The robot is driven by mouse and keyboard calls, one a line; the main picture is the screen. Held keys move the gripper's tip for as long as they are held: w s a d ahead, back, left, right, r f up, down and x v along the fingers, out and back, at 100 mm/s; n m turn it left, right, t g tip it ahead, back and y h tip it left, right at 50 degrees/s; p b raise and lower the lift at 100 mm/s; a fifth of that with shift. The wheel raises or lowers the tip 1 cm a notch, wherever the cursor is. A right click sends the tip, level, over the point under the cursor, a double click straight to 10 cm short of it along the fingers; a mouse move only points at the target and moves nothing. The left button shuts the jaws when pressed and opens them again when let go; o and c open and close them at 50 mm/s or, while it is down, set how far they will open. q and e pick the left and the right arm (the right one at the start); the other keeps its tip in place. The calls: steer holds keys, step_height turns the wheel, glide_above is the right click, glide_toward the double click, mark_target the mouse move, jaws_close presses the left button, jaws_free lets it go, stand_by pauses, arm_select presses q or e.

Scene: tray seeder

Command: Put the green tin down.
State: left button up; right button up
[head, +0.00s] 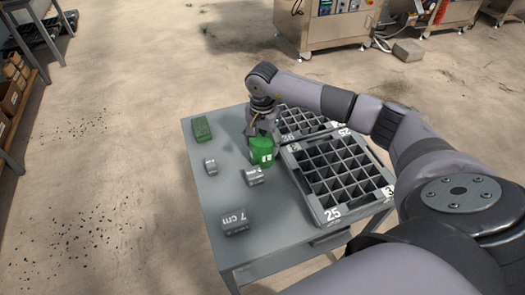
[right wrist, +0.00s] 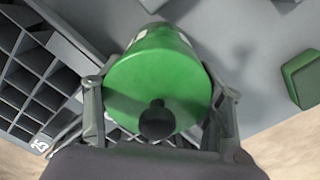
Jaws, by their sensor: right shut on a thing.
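The green tin (head: 262,152) is a round green can with a white label, over the middle of the grey table (head: 212,205). In the right wrist view its green lid with a dark knob (right wrist: 157,120) fills the middle. My right gripper (head: 262,132) is shut on the tin from above, one finger on each side. I cannot tell whether the tin's base touches the table. My left gripper is in neither view.
Two grey seed trays, one marked 25 (head: 335,215) and one behind it (head: 297,137), stand right of the tin. Several grey blocks, one marked 7 cm (head: 234,221), and a green block (head: 202,129) lie on the left.

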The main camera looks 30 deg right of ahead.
steer(key=c, duration=0.5)
step_height(320, 180, up, 20)
steer(key=b, duration=0.2)
steer(key=s+a+f+n, duration=0.9)
steer(key=s+a+n, duration=0.4)
steer(key=s, duration=0.2)
steer(key=shift+a+p, duration=0.25)
steer(key=shift+p, duration=0.1)
